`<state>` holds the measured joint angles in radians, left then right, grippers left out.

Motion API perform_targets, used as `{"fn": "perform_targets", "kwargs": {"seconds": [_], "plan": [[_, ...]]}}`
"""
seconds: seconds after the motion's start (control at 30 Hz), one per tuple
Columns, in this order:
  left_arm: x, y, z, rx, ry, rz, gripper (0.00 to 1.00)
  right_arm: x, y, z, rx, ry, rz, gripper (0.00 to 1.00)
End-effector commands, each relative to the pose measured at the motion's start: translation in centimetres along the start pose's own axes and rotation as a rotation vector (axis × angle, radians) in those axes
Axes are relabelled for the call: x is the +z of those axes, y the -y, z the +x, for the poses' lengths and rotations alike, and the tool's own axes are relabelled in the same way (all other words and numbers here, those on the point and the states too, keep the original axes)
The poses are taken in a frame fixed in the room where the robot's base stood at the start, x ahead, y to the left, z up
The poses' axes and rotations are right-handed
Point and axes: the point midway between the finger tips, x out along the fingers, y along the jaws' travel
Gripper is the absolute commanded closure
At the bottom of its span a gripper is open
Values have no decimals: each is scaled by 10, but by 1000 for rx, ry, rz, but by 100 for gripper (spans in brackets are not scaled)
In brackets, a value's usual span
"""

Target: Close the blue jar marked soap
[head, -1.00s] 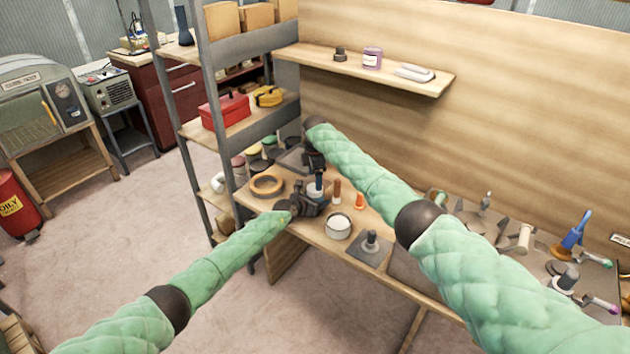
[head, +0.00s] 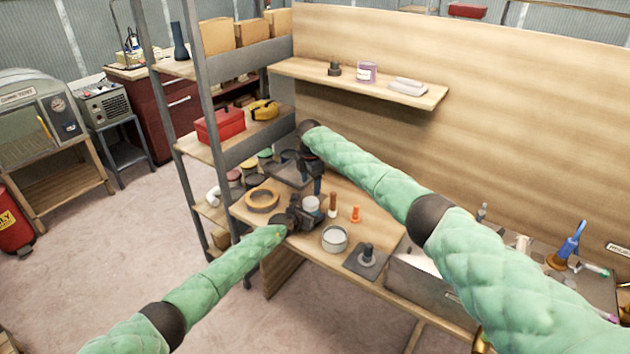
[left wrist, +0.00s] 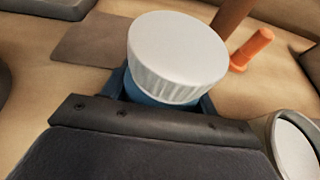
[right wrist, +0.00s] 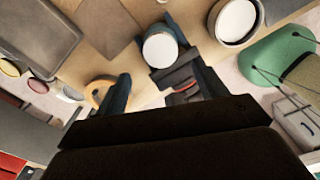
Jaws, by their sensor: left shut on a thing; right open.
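The blue jar (left wrist: 148,97) stands upright at the left end of the bench, with a white ribbed lid (left wrist: 178,45) on its top. The lid also shows in the head view (head: 311,203) and the right wrist view (right wrist: 160,50). My left gripper (head: 303,213) is shut on the jar's body below the lid. My right gripper (head: 309,177) is open, just behind and above the jar, apart from the lid. No soap marking is visible. Whether the lid is fully tight cannot be told.
An open round tin (head: 335,240) with pale contents stands right of the jar. A brown peg (head: 333,205), an orange peg (head: 356,214) and a black-knobbed plate (head: 367,259) are close by. A tan ring (head: 262,200) lies to the left. A shelf rack (head: 208,110) borders the bench's left end.

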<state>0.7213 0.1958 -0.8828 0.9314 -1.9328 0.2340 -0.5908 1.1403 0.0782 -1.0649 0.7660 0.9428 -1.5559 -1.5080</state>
Motion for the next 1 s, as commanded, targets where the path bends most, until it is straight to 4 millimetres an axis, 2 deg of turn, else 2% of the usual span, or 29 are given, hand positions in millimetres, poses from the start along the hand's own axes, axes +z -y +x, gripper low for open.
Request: {"fn": "perform_targets", "kwargs": {"seconds": [0.57,1.0], "plan": [[0,0,0,0,0,0,100,0,0,6,-1,-3,-32,29],[0,0,0,0,0,0,100,-1,0,62,-3,-1,-32,29]]}}
